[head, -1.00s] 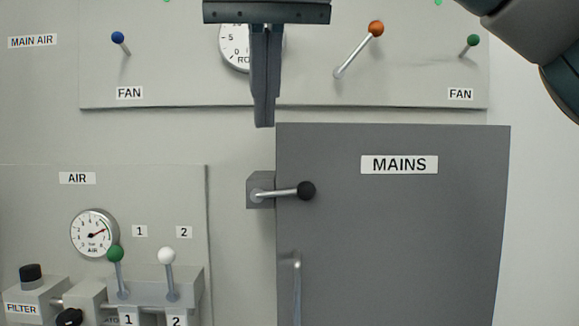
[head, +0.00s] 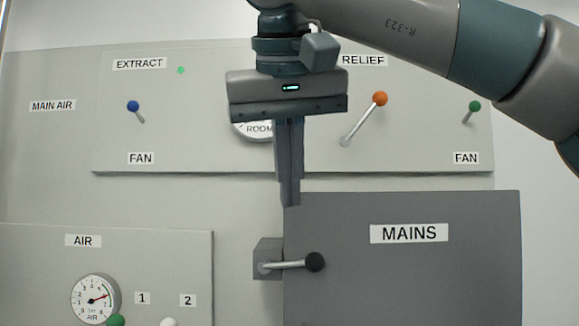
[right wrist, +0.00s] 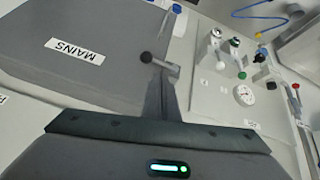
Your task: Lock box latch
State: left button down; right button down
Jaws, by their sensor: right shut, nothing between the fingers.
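The grey box (head: 420,285) labelled MAINS fills the lower right of the head view, its door shut. Its latch (head: 290,265) has a metal lever with a black knob (head: 315,262), pivoting on a grey block (head: 267,258) at the box's left edge. The lever lies about level, the knob to the right over the door. My right gripper (head: 290,200) points down, shut and empty, above the latch and apart from it in the head view. In the right wrist view the latch knob (right wrist: 146,57) shows just beyond the fingers (right wrist: 172,85). My left gripper is not in view.
Above is a panel with a blue-knobbed lever (head: 133,106), an orange-knobbed lever (head: 379,99) and a green-knobbed lever (head: 475,107). My right gripper partly covers a round dial (head: 250,129). An AIR panel with a gauge (head: 95,298) is at lower left.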

jog(key=p, duration=0.4)
send_near(297, 260)
jog(key=x, duration=0.5)
jog(key=shift+w+f, duration=0.1)
jog(key=shift+f, duration=0.05)
